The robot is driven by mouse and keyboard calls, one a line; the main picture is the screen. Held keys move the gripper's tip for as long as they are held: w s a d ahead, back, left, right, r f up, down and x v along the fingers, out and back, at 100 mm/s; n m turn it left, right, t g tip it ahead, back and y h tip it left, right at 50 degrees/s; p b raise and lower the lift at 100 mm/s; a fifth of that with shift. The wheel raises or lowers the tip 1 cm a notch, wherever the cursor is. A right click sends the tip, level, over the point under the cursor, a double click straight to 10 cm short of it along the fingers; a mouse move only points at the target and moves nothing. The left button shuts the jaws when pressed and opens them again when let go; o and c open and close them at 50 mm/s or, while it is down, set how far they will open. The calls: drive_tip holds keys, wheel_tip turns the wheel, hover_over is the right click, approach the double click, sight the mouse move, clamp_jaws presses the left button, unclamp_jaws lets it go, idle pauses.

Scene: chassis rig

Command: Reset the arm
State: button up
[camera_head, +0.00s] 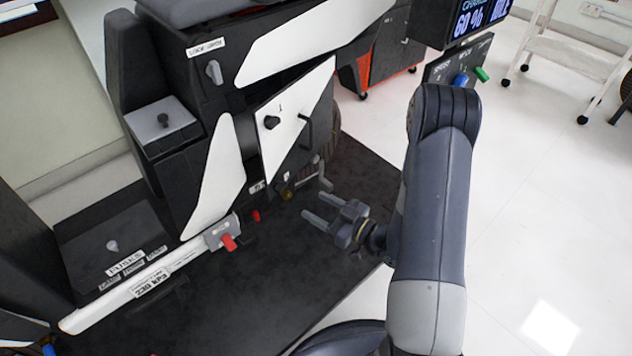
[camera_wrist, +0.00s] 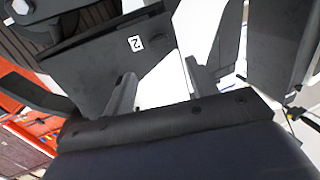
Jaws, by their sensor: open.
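My gripper (camera_head: 322,215) is in the middle of the head view, at the end of my grey arm, which comes in from the right. Its two fingers are apart and point left toward the black chassis rig (camera_head: 225,280). Nothing shows between them. In the wrist view my gripper (camera_wrist: 157,75) has its two fingers spread, with a dark panel marked 2 (camera_wrist: 110,70) beyond the left finger. I cannot tell how far the fingertips are from the rig's parts.
A white panel (camera_head: 290,150) with a knob and black handle stands behind my gripper. A red-tipped valve (camera_head: 228,242) sits on a white rail to the left. A display (camera_head: 480,25) with blue and green controls is near my arm at the upper right.

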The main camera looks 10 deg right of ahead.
sight(283, 187)
drive_tip(key=b+x, duration=0.1)
drive_tip(key=x, duration=0.9)
drive_tip(key=shift+w+a, duration=0.2)
drive_tip(key=shift+a, duration=0.15)
drive_tip(key=shift+d, duration=0.1)
